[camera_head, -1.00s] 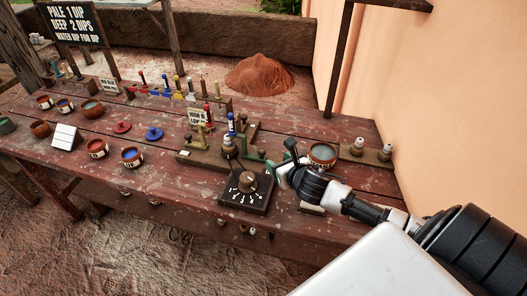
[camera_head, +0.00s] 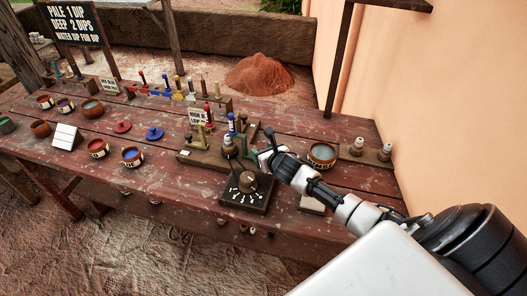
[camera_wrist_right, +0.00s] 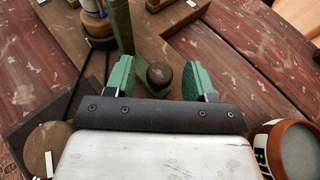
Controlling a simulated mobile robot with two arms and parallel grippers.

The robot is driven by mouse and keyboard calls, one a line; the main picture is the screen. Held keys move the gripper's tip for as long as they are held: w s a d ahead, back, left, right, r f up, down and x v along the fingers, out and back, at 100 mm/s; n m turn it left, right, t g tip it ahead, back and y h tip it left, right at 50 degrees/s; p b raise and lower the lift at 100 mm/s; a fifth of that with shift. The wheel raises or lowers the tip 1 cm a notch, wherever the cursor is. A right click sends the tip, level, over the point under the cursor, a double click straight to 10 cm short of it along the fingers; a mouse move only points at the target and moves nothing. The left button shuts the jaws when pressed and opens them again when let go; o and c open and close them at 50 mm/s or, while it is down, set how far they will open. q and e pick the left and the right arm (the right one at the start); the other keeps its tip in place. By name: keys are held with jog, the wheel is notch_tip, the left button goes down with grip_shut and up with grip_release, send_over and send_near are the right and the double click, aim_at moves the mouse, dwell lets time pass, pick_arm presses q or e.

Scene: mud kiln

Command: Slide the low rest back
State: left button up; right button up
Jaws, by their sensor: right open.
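A wooden stand (camera_head: 205,158) with crossing tracks sits mid-table behind the dial box. On it is a green upright piece (camera_head: 249,146), probably the low rest; it shows as a green bar (camera_wrist_right: 121,25) in the right wrist view. A dark round knob (camera_wrist_right: 159,75) lies close by on the wooden track. My right gripper (camera_head: 263,152) is over the stand's right arm. In the wrist view its green-padded fingers (camera_wrist_right: 160,84) are open, one on each side of the knob; contact cannot be told. My left gripper is out of view.
The dial box (camera_head: 247,190) is in front of the stand. A labelled bowl (camera_head: 321,156) is just right of my gripper, and a shelf with knobbed pieces (camera_head: 366,152) is further right. Paint bowls (camera_head: 132,156) fill the left side.

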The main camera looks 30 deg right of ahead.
jog(key=shift+c, duration=0.3)
grip_shut()
jog(key=shift+s+d+p, duration=0.75)
jog(key=shift+s+d, duration=0.7)
jog(key=shift+s, duration=0.15)
jog(key=shift+f, duration=0.1)
jog(key=shift+o, duration=0.3)
grip_release()
jog(key=shift+s+d, duration=0.1)
jog(key=shift+s, duration=0.05)
